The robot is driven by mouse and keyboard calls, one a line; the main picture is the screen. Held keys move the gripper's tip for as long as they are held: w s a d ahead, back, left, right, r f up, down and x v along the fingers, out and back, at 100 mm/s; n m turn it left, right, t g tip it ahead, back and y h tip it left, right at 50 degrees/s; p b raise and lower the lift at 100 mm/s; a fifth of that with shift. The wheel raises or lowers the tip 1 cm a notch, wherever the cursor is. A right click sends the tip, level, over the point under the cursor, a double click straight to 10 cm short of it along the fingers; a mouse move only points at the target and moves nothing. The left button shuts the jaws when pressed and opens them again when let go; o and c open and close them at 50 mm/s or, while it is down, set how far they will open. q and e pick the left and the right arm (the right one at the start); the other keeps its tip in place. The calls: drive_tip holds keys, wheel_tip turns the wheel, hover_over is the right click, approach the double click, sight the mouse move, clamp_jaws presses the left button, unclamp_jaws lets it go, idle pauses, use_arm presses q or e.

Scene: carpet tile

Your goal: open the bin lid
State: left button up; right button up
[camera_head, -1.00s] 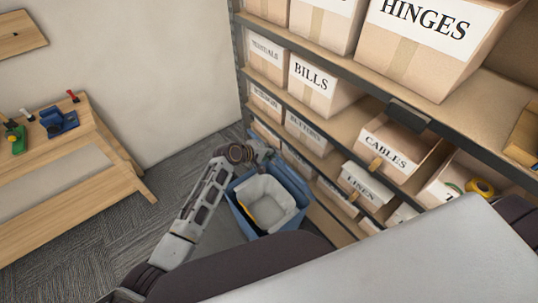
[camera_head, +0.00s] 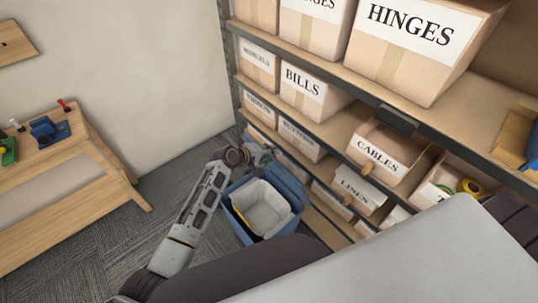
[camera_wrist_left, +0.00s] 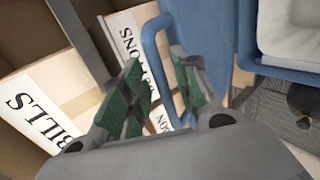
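The blue bin (camera_head: 243,232) stands on the floor by the shelf, with a pale liner (camera_head: 262,208) visible inside. Its blue lid (camera_head: 286,183) is raised on the shelf side, leaving the top open. In the left wrist view, the lid (camera_wrist_left: 207,32) carries a blue loop handle (camera_wrist_left: 150,52). My left gripper (camera_head: 264,156) is at the lid's far edge. Its green-padded fingers (camera_wrist_left: 160,84) are apart, with the handle bar showing between them; I cannot tell whether they touch it. My right gripper is out of view.
A shelf rack with labelled boxes, such as BILLS (camera_head: 306,88) and CABLES (camera_head: 382,158), stands close behind and right of the bin. A wooden bench (camera_head: 98,150) is at the left. Grey carpet (camera_head: 120,240) between bench and bin is clear.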

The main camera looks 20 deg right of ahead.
use_arm(q)
drive_tip(key=v, duration=1.2)
idle(0.8)
idle(0.7)
